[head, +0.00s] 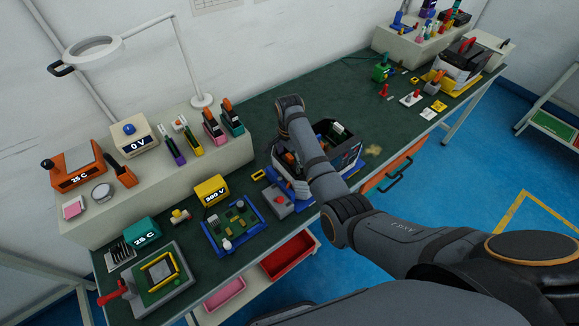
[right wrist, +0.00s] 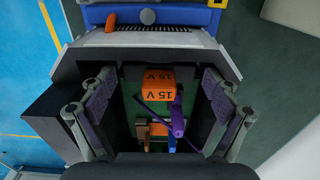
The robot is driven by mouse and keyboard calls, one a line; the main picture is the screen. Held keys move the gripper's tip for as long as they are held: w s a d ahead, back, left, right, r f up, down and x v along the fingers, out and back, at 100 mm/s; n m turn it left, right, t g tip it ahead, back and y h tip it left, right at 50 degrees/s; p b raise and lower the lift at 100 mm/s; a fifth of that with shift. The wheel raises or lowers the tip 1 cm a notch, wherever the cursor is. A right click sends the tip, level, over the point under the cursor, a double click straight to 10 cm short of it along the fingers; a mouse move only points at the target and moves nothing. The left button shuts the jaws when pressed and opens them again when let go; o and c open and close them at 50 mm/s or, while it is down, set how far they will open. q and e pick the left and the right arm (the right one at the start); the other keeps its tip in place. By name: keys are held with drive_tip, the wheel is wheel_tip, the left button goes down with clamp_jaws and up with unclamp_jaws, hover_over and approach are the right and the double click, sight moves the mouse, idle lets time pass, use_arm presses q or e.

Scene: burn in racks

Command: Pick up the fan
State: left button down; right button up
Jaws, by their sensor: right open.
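My right gripper (right wrist: 160,118) is open in the right wrist view, its two grey fingers with purple pads spread wide. It points down into an open dark case (right wrist: 195,45), and nothing is between the pads. Inside the case are an orange block marked 15 V (right wrist: 147,85), a purple part with a lead (right wrist: 177,118) and a green board. I cannot make out a fan for certain. In the head view my right arm crosses the same case (head: 350,153) and hides part of it and the gripper. My left gripper is not in view.
The case stands on the green bench (head: 265,118). To its left are a grey box with a red button (head: 283,201), a yellow 300 V meter (head: 211,190) and a blue-framed circuit board (head: 233,226). A magnifier lamp (head: 95,48) stands behind. The bench behind the case is largely clear.

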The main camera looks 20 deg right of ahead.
wheel_tip(320, 180, down, 2)
drive_tip(key=shift+s+f, duration=0.1)
drive_tip(key=shift+f, duration=0.4)
drive_tip(key=c, duration=0.9)
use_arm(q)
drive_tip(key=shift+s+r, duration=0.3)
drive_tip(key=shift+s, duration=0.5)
use_arm(e)
drive_tip(key=shift+c, duration=0.3)
drive_tip(key=shift+r, duration=0.1)
drive_tip(key=shift+r, duration=0.6)
wheel_tip(320, 180, up, 10)
drive_tip(key=shift+f+b, duration=0.1)
drive_tip(key=shift+b, duration=0.7)
wheel_tip(320, 180, up, 6)
drive_tip(key=p, duration=0.4)
hover_over(290, 164)
drive_tip(key=w, duration=0.2)
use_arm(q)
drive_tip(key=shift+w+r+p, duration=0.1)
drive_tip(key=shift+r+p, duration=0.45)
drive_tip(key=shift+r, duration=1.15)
use_arm(e)
drive_tip(key=shift+s+d+r, duration=0.15)
drive_tip(key=shift+s+r, duration=0.15)
drive_tip(key=shift+r, duration=0.15)
